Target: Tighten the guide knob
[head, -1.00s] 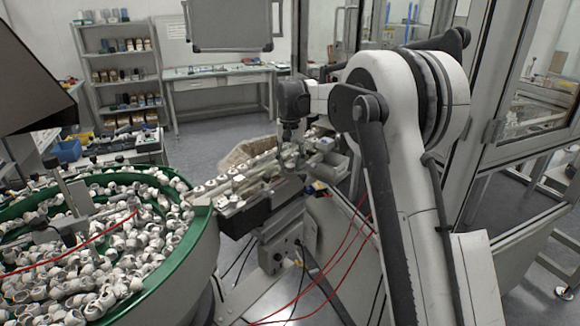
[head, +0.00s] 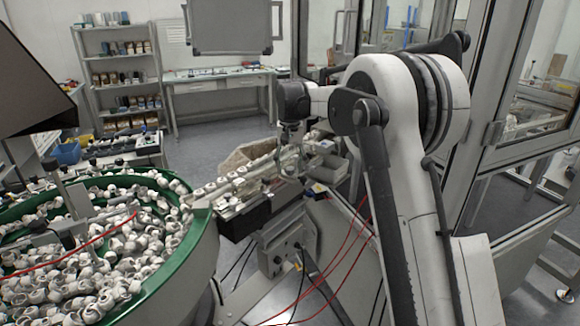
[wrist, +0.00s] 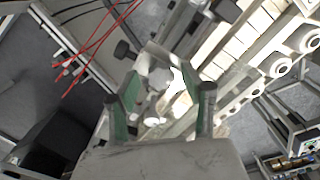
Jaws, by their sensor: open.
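My gripper (wrist: 162,90) is open in the wrist view, with a green pad on each finger. A pale grey rounded part (wrist: 160,78) shows between the fingers, beyond the tips; I cannot tell whether it touches them. A black knob (wrist: 125,50) on a stem stands just beyond the left finger. Another dark knob (wrist: 228,10) is at the top of the picture. I cannot tell for sure which is the guide knob. In the head view my gripper (head: 291,140) is low over the far end of the feed track (head: 240,184), and the knobs are too small to tell.
A green-rimmed bowl feeder (head: 200,235) full of white caps stands at the left. White caps (wrist: 278,67) sit along the track in the wrist view. Red cables (head: 345,240) hang beside the track. A framed enclosure (head: 492,130) stands at the right.

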